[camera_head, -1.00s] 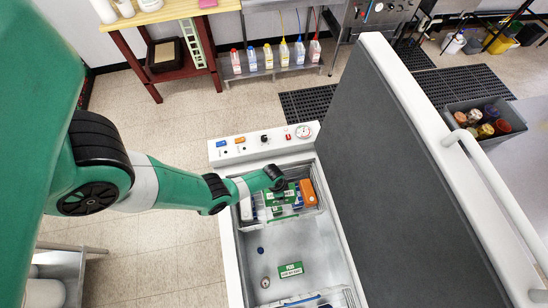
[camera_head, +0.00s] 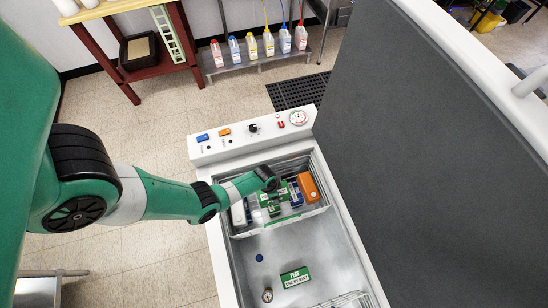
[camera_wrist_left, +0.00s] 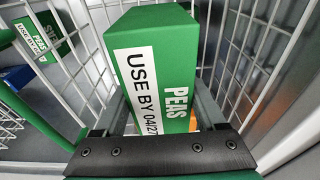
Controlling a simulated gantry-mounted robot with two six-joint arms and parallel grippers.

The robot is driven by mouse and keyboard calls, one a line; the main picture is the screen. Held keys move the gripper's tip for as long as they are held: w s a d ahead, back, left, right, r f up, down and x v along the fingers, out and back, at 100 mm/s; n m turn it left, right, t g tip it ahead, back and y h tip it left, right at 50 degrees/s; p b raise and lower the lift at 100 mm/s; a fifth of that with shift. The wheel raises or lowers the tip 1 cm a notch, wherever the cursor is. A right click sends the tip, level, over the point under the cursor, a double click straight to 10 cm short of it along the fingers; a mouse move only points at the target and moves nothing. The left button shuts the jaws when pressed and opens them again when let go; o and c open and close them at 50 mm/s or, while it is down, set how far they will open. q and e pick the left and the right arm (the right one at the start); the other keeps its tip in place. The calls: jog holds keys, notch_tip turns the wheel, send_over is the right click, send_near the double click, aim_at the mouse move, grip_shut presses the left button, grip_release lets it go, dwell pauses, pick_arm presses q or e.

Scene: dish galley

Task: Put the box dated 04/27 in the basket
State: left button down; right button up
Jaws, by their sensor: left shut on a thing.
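A green and white PEAS box marked USE BY 04/27 (camera_wrist_left: 150,60) is held between the jaws of my left gripper (camera_wrist_left: 160,112). In the wrist view, white wire walls of the basket (camera_wrist_left: 255,60) rise around the box. In the head view, my left gripper (camera_head: 272,188) reaches down over the wire basket (camera_head: 290,222) at the far end of the freezer. The gripper partly covers what is below it. I cannot tell whether the held box touches the basket floor. My right gripper is not in view.
Another PEAS box (camera_head: 295,277) lies on the freezer floor; its date is unreadable. An orange box (camera_head: 307,188) is in the basket. The raised dark lid (camera_head: 430,130) stands at the right. The freezer floor between the far basket and a near basket is mostly clear.

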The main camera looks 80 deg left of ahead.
pick_arm(q)
jog(key=shift+f, duration=0.3)
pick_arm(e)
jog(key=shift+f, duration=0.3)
pick_arm(q)
jog(key=shift+f+b, duration=1.8)
jog(key=shift+f, duration=0.25)
grip_release()
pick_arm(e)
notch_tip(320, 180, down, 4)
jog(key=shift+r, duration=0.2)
pick_arm(q)
jog(key=shift+r, duration=0.1)
jog(key=r+p, duration=0.4)
jog(key=s+r+p, duration=0.1)
jog(key=r+p, duration=0.7)
jog(key=shift+s+r+p, duration=0.2)
jog(key=shift+s+p, duration=0.15)
jog(key=shift+f, duration=0.1)
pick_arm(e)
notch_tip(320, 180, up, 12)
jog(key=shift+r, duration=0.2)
